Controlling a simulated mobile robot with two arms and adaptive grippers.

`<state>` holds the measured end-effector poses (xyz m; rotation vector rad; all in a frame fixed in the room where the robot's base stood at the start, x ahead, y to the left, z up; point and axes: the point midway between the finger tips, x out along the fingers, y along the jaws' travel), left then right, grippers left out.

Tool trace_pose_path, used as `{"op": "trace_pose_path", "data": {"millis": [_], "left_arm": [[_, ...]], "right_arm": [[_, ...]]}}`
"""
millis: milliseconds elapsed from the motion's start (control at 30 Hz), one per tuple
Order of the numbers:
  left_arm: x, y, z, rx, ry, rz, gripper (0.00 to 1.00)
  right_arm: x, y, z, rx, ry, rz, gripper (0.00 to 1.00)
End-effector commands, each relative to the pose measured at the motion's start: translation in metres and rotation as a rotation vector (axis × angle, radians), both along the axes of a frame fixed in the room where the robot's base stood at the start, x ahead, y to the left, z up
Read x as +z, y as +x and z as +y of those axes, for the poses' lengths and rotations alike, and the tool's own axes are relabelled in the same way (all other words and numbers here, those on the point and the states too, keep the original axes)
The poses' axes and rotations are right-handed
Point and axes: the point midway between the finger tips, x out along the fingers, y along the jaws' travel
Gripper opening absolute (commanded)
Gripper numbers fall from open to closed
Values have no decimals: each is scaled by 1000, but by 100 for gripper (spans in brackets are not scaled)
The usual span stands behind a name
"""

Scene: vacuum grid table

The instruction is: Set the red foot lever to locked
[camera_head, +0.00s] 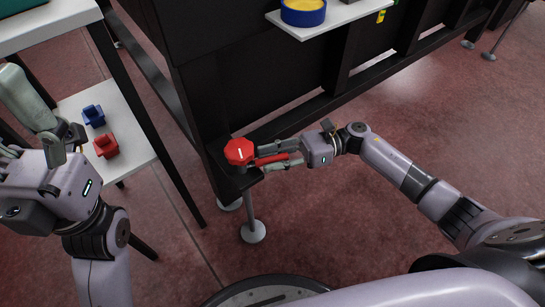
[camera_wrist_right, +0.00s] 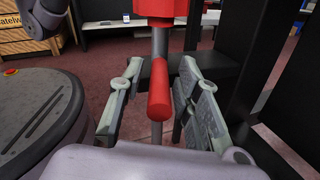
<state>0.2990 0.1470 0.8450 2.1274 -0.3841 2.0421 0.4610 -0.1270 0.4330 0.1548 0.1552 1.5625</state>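The red foot lever has a red hub (camera_head: 239,151) on a dark bracket at the foot of the black table frame. Its red handle (camera_head: 281,162) points right in the head view, between the fingers of my right gripper (camera_head: 270,158). In the right wrist view the handle (camera_wrist_right: 159,88) stands between the open fingers (camera_wrist_right: 155,95), with gaps visible on both sides. Any lock marking is too small to read. My left gripper (camera_head: 62,140) is at the left, away from the lever, with its fingers spread apart.
A white shelf (camera_head: 135,150) at the left carries a blue part (camera_head: 93,116) and a red part (camera_head: 106,146). A white ledge (camera_head: 335,20) above holds a blue and yellow round container (camera_head: 303,11). The floor (camera_head: 360,235) right of the lever is clear except for my arm.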

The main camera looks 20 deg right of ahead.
Motion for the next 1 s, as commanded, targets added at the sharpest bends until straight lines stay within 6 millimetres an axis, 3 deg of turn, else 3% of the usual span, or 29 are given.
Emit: {"op": "trace_pose_path", "data": {"millis": [400, 1000], "left_arm": [[0, 0, 0, 0, -2, 0, 72], [0, 0, 0, 0, -2, 1, 72]], "right_arm": [[0, 0, 0, -1, 0, 0, 1], [0, 1, 0, -3, -1, 0, 0]]}}
